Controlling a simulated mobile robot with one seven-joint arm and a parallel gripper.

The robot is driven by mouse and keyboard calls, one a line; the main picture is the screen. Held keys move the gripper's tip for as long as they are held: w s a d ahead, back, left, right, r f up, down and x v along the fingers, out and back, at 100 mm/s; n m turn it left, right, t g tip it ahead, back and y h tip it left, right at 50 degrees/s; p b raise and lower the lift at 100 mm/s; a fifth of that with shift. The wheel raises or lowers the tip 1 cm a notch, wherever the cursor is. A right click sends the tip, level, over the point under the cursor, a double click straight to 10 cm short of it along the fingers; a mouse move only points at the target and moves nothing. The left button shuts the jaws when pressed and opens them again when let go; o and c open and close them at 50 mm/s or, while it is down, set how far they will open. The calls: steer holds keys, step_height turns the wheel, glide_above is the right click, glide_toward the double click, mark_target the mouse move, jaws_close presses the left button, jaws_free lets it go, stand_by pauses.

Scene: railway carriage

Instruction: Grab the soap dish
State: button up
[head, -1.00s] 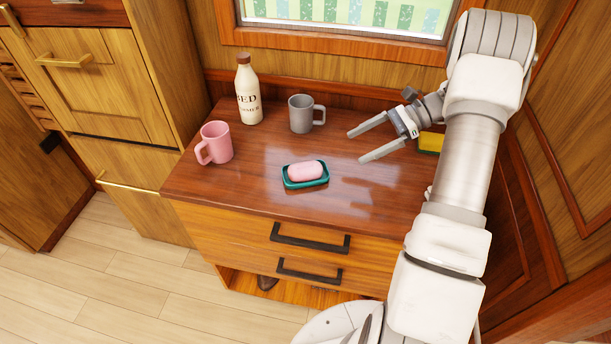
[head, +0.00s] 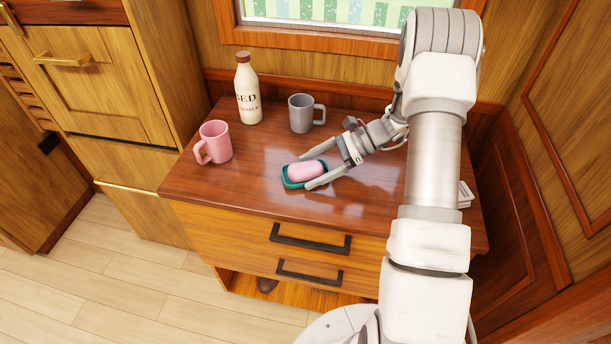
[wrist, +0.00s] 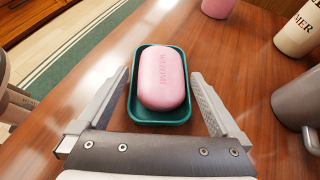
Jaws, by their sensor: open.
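The soap dish (head: 291,184) is a small green tray on the wooden cabinet top, with a pink bar of soap (head: 307,171) lying in it. My gripper (head: 312,170) is open, with one finger on each side of the dish. In the wrist view, the dish (wrist: 160,117) and soap (wrist: 162,75) lie ahead of and partly between the open fingers (wrist: 160,90). Gaps show between both fingers and the dish. In the head view a finger hides part of the dish's near right edge.
A pink mug (head: 215,143) stands left on the cabinet top (head: 240,190). A cream bottle (head: 247,92) and a grey mug (head: 302,113) stand behind the dish. The grey mug is close to the right finger in the wrist view. The front left of the top is clear.

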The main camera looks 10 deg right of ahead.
steer(key=shift+a+f, duration=0.15)
steer(key=shift+a, duration=0.1)
steer(key=c, duration=1)
steer(key=shift+r, duration=0.2)
